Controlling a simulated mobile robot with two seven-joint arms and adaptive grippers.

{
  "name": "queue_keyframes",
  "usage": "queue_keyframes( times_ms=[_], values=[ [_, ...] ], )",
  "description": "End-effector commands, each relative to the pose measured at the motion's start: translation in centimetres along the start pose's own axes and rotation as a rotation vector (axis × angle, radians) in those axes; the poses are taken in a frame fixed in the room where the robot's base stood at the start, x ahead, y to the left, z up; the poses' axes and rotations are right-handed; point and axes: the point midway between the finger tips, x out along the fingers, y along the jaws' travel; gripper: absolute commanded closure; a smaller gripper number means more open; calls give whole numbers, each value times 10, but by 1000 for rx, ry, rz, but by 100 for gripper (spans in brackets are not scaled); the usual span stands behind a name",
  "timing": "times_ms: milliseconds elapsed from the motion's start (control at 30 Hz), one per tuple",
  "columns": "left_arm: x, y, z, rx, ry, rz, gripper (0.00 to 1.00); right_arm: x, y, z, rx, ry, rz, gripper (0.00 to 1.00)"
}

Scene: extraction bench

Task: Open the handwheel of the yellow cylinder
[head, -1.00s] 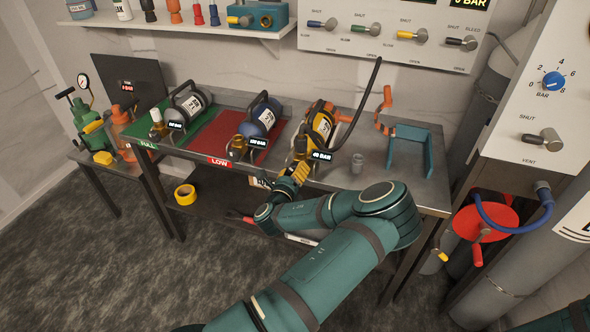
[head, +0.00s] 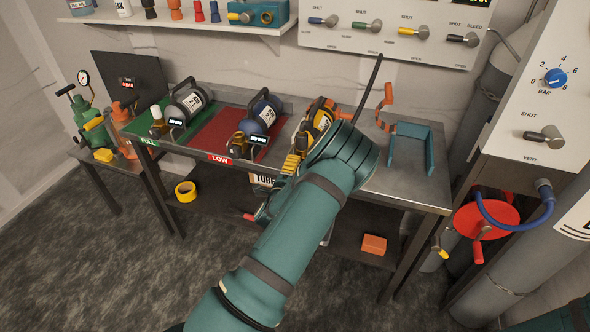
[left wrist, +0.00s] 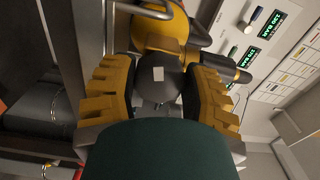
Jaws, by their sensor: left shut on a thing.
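The yellow cylinder (head: 318,120) lies on the bench, right of the red mat, partly hidden behind my left arm. In the left wrist view its yellow body (left wrist: 158,38) shows at the top. Its handwheel is a dark round knob (left wrist: 160,84) with a small white square mark, between the yellow fingers of my left gripper (left wrist: 158,97). The left gripper is shut on this handwheel. In the head view the gripper (head: 291,163) is at the cylinder's front end, and the wheel itself is hidden there. My right gripper is out of view.
A teal bracket (head: 410,150) and an orange clamp (head: 386,108) are to the right. An orange block (head: 374,244) is on the lower shelf.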

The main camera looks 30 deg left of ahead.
Motion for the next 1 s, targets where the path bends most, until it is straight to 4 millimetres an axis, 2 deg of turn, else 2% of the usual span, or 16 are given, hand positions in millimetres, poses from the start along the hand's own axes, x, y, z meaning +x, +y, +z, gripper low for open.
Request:
queue_keyframes(
  times_ms=[600, 1000],
  values=[
    [0, 2, 0, -590, -1, -3, 87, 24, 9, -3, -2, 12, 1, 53],
    [0, 2, 0, -969, 0, -2, 87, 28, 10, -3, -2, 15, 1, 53]
  ],
)
